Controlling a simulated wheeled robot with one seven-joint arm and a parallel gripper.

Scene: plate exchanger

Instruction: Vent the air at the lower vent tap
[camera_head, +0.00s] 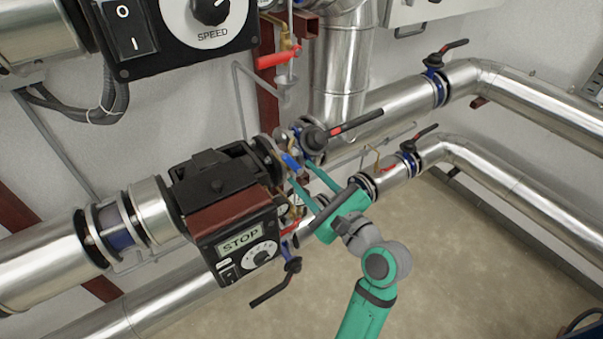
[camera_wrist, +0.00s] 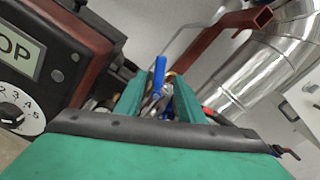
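A small tap with a blue lever (camera_head: 290,163) sits among the pipe fittings right of the STOP box. The lever also shows in the wrist view (camera_wrist: 159,76), standing between the two green fingers, with gaps seen at its sides. My gripper (camera_head: 299,175) is open, its fingertips near the blue lever; I cannot tell whether they touch it. Another tap with a red lever (camera_head: 278,58) and brass body is higher, with a funnel-like drain below it. A red lever (camera_head: 289,229) shows lower, partly hidden. Nothing labels the lower vent tap.
The STOP box (camera_head: 240,245) with its dial is close on the left of my gripper. A black-handled valve (camera_head: 345,125) is just above right. Silver pipes (camera_head: 500,175) run to the right. The floor (camera_head: 470,250) is clear.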

